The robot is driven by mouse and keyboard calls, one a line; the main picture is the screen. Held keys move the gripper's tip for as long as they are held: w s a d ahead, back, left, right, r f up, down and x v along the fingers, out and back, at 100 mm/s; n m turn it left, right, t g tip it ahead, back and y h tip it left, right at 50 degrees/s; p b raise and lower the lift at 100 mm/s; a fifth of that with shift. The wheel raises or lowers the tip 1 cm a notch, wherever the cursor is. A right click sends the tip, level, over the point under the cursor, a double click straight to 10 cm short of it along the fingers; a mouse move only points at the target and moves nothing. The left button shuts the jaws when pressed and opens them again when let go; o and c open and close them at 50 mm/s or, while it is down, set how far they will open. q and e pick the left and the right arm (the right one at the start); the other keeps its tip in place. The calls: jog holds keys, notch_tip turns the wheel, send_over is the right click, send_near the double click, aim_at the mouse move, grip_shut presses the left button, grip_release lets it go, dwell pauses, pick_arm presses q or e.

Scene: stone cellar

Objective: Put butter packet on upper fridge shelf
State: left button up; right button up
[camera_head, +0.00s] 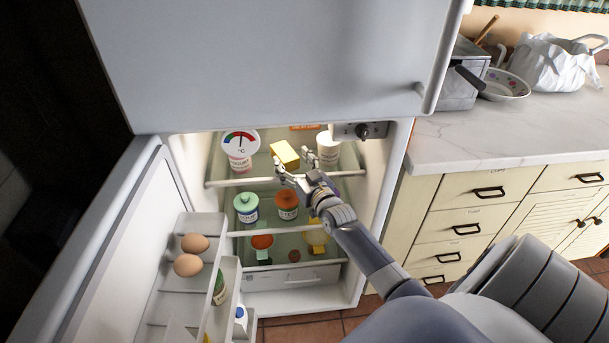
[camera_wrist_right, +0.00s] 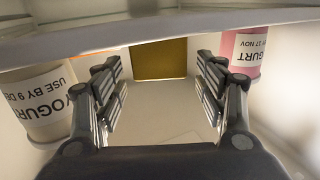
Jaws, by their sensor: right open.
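The yellow butter packet (camera_head: 285,153) sits on the upper fridge shelf (camera_head: 240,182), between two yogurt cups. My right gripper (camera_head: 293,158) reaches into the fridge at that shelf and is open. Its fingers are just in front of the packet and hold nothing. In the right wrist view the butter packet (camera_wrist_right: 159,58) shows beyond the gap between the open fingertips (camera_wrist_right: 157,62), apart from them. My left gripper is not in view.
A white yogurt cup (camera_head: 328,148) stands right. Jars (camera_head: 246,208) fill the shelf below. The open fridge door (camera_head: 110,240) holds eggs (camera_head: 188,265).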

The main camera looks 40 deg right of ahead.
jog(key=s+a, duration=0.1)
jog(key=s, duration=0.8)
jog(key=s+a+f+n+g+y, duration=0.1)
jog(key=s+a+f+g, duration=0.35)
jog(key=f, duration=0.75)
jog(key=s+a+f+g, duration=0.2)
jog(key=s+f, duration=0.5)
jog(key=f, duration=0.5)
jog(key=s+a+f+n+g+y, duration=0.1)
jog(key=s+a+f+g, duration=0.3)
jog(key=f, duration=0.8)
jog(key=s+a+f+g, duration=0.2)
jog(key=s+f, duration=0.2)
jog(key=s, duration=0.6)
jog(key=s+a+f+n+g, duration=0.1)
jog(key=s+f, duration=0.4)
jog(key=s, duration=0.5)
jog(key=s+a+f+n+g, duration=0.1)
jog(key=s+a+f+g, duration=0.2)
jog(key=s, duration=0.7)
notch_tip(320, 180, down, 2)
jog(key=shift+s+a+f+y, duration=0.15)
jog(key=shift+s+a+y, duration=0.15)
jog(key=shift+y, duration=0.1)
jog(key=shift+w, duration=0.1)
